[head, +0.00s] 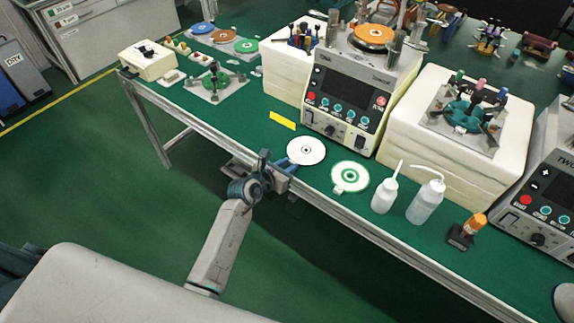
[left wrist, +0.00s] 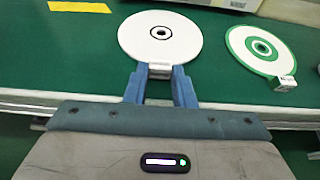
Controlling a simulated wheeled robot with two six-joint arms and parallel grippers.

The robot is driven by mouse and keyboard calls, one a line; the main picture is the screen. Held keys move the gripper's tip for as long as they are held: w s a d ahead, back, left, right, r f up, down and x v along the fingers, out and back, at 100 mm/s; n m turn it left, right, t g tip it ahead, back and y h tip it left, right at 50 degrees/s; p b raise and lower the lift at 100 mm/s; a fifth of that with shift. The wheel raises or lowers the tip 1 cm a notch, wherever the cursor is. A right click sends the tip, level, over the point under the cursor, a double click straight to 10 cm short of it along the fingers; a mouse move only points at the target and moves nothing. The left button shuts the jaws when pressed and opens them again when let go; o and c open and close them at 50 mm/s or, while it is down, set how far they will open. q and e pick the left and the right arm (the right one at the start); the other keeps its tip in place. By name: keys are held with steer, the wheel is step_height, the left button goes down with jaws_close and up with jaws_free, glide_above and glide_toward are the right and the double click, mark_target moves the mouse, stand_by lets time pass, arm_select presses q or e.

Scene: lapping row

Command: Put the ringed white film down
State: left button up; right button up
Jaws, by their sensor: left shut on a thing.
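The ringed white film (head: 306,150) is a white disc with a black ring at its centre. It is over the green bench top near the front edge; I cannot tell whether it touches the bench. In the left wrist view the film (left wrist: 160,50) lies straight ahead, with a small pale tab at its near edge. My left gripper (head: 285,163) is shut on that tab, its blue fingers on either side of it in the left wrist view (left wrist: 160,75). My right gripper is not in view.
A green-ringed white disc (head: 350,177) lies just right of the film. A yellow strip (head: 283,120) lies to the left. A lapping machine (head: 345,100) stands behind. Two white bottles (head: 384,196) stand further right. Bare green bench shows left of the film.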

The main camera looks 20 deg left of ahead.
arm_select(q)
steer(key=shift+f, duration=0.2)
steer(key=shift+f, duration=0.15)
steer(key=o, duration=0.9)
steer(key=shift+o, duration=0.2)
steer(key=shift+s+r, duration=0.1)
steer(key=shift+r, duration=0.1)
steer(key=v, duration=1.1)
steer(key=shift+s+a+r+b, duration=0.15)
steer(key=shift+s+b, duration=0.2)
steer(key=shift+b, duration=0.05)
